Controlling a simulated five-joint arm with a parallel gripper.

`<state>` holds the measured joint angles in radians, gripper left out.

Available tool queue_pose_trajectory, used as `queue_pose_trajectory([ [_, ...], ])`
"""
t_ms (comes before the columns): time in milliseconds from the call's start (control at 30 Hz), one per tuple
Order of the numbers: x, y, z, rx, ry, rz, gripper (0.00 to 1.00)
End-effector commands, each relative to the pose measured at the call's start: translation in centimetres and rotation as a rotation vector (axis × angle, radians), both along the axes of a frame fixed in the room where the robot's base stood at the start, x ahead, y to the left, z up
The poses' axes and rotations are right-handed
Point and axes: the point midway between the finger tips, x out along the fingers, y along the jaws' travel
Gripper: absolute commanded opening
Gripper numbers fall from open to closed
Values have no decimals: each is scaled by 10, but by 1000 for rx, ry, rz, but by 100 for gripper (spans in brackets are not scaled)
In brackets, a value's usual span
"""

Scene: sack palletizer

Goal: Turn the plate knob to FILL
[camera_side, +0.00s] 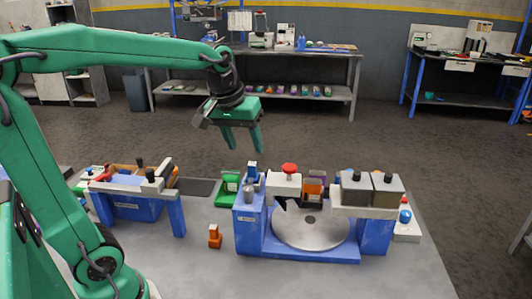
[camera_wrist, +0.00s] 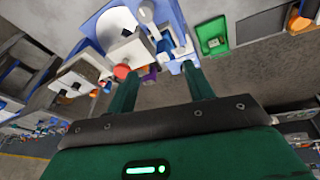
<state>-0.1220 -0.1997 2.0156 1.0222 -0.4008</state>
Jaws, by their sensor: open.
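A blue-framed station (camera_side: 250,243) stands on the grey bench, with a round metal plate (camera_side: 290,233) at its front. A red mushroom-shaped knob (camera_side: 290,168) sits on a white block above the plate. A grey cylindrical knob (camera_side: 248,194) sits on the station's left post. I cannot tell which one is the plate knob, and no FILL mark is legible. My gripper (camera_side: 245,145) is open and empty, fingers down, above the left post and apart from it. In the wrist view, the red knob (camera_wrist: 121,71) shows beside the left finger of my gripper (camera_wrist: 158,76).
Two grey boxes with black knobs (camera_side: 371,188) stand at the station's right. A small orange piece (camera_side: 214,237) stands on the bench to the left. A second blue-legged fixture (camera_side: 135,207) is farther left. The front bench is mostly clear.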

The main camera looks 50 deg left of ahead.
Motion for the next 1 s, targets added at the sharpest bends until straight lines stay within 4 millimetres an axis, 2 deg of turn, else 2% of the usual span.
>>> queue_pose_trajectory([
  [100,25,12,-5,-23,31,84,52],
  [467,92,50,-31,-83,116,342,52],
  [800,146,92,-78,-128,193,590,52],
  [1000,169,116,-112,-148,237,729,52],
])
